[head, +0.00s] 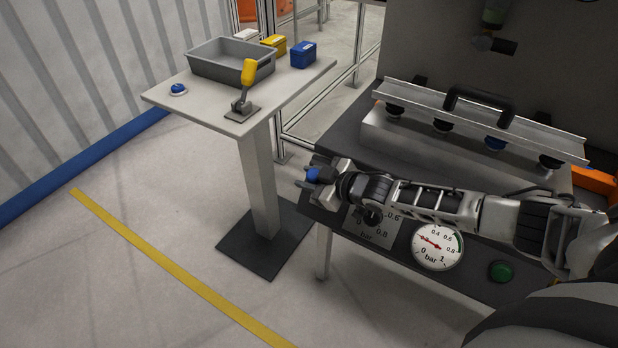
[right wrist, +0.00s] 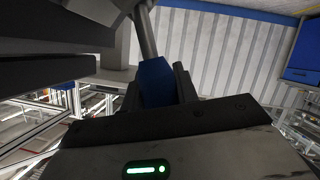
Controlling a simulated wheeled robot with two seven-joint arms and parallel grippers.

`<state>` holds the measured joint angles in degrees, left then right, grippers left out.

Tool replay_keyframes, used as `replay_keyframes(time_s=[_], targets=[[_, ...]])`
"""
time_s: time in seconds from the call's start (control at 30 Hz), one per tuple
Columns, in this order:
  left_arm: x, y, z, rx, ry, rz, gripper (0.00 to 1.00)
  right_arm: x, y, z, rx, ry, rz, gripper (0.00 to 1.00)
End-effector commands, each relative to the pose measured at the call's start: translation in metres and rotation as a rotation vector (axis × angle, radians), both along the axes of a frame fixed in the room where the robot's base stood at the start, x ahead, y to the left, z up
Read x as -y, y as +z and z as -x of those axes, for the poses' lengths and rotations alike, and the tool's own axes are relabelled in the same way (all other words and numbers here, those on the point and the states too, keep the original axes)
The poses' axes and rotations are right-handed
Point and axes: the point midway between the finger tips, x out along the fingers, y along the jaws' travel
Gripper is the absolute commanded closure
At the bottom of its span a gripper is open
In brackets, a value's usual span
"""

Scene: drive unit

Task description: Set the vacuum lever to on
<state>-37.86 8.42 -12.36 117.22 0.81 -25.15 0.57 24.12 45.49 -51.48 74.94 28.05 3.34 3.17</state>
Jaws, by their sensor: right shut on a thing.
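A lever with a blue grip (right wrist: 156,82) and a grey rod fills the middle of the right wrist view. In the head view its blue end (head: 313,175) shows at the left edge of the dark workbench. My right gripper (head: 322,180) is shut on this blue grip, with a dark finger on its right side in the wrist view. It also shows in the right wrist view (right wrist: 160,92). The lever's base and pivot are mostly hidden by my gripper and arm. My left gripper is not in view.
A dial plate (head: 372,226), a round gauge (head: 437,247) and a green button (head: 501,271) are on the bench front. A suction bar (head: 480,115) with a black handle lies behind my arm. A side table (head: 300,85) holds a grey bin (head: 225,62) and a yellow-handled clamp (head: 247,82).

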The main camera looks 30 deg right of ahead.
Motion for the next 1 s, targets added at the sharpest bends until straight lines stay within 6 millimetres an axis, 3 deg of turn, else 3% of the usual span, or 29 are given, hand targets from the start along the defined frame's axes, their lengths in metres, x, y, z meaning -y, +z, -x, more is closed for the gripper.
replay_keyframes(time_s=[0.23, 0.27, 0.3, 0.33, 0.67, 0.77, 1.0], targets=[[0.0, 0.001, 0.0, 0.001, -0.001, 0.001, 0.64, 0.002, 0.0, 0.0, -0.007, -0.009, -0.013, 1.0], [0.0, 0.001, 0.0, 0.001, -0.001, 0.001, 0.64, 0.002, 0.0, -0.001, -0.006, -0.01, -0.013, 0.62], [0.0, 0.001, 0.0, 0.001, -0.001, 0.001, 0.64, 0.002, 0.0, -0.001, -0.005, -0.01, -0.012, 0.51], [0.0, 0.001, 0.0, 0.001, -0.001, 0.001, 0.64, 0.002, 0.001, -0.001, -0.005, -0.009, -0.012, 0.49], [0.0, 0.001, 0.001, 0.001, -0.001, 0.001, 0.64, 0.002, 0.002, 0.002, -0.002, -0.006, -0.008, 0.49], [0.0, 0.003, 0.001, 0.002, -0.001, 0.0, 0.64, 0.006, 0.005, 0.011, -0.004, -0.006, -0.007, 0.49], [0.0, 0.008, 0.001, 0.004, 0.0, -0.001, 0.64, 0.024, 0.022, 0.053, -0.007, -0.005, -0.004, 0.49]])
